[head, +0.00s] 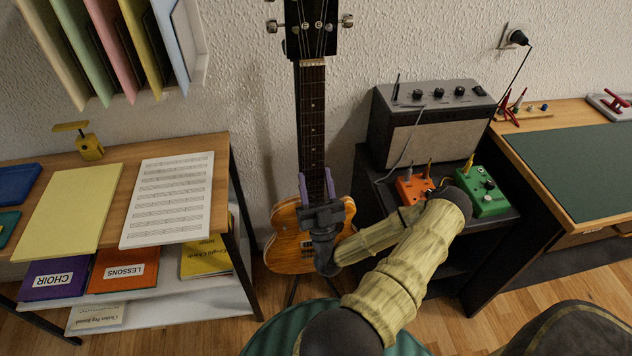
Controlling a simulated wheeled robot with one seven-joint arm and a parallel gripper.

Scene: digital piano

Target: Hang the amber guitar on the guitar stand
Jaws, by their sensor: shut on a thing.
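The amber guitar (286,222) is upright in front of the wall in the head view. Its dark neck (312,115) rises to a black headstock (312,28) at the top edge. My gripper (316,186) has its two purple fingers on either side of the neck, just above the body, and is shut on it. The gripper and wrist hide part of the body. The guitar stand shows only as thin dark legs (291,291) below the body; the rest is hidden behind the guitar. I cannot tell whether the guitar hangs on it.
A wooden shelf unit (140,160) with sheet music and books stands at left. A folder rack (130,45) is on the wall above. At right, an amplifier (425,118) and orange and green pedals (483,193) sit on a dark cabinet, next to a desk (575,165).

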